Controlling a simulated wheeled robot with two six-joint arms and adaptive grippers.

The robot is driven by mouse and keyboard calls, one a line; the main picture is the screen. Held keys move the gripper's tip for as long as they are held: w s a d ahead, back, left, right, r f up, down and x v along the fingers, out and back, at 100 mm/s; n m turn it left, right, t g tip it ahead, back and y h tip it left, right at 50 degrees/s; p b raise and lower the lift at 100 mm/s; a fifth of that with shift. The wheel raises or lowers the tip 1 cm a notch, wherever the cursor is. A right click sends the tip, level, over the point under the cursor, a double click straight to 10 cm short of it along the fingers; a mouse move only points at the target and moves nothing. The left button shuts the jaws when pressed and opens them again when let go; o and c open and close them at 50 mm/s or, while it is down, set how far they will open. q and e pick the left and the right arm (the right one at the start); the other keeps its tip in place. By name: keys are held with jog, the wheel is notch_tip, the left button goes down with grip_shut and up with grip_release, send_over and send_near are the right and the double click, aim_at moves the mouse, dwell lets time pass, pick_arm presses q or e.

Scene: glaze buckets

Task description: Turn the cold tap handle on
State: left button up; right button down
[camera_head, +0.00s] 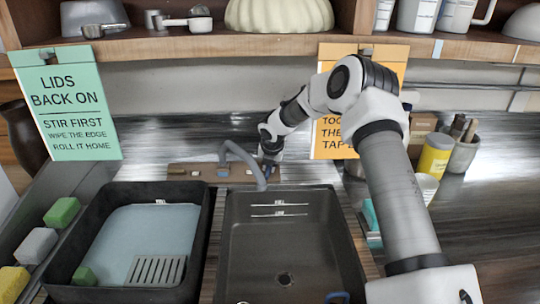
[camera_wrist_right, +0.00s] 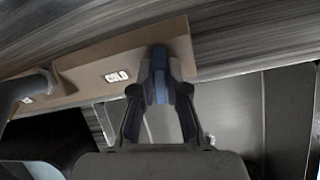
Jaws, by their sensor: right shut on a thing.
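My right gripper (camera_head: 268,166) reaches down behind the sink, close to the right of the grey curved spout (camera_head: 245,158). In the right wrist view its two dark fingers (camera_wrist_right: 160,95) are shut on the blue cold tap handle (camera_wrist_right: 160,82). The handle sits on the brown tap board (camera_wrist_right: 90,62), just right of a small white label reading COLD (camera_wrist_right: 118,77). In the head view the arm and gripper mostly hide the handle. The brown board (camera_head: 185,172) also shows there. My left gripper is not in view.
The dark sink basin (camera_head: 285,235) below the spout is empty. A black tub (camera_head: 200,225) of pale blue water stands to its left, with several sponges (camera_head: 38,245) beside it. A yellow jar (camera_head: 435,155) and a brush pot stand at the right. A shelf (camera_head: 200,45) runs above.

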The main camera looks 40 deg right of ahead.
jog(key=c, duration=1.2)
grip_release()
jog(key=shift+w, duration=0.1)
jog(key=v, duration=1.1)
jog(key=shift+s+r, duration=0.2)
jog(key=shift+r, duration=0.15)
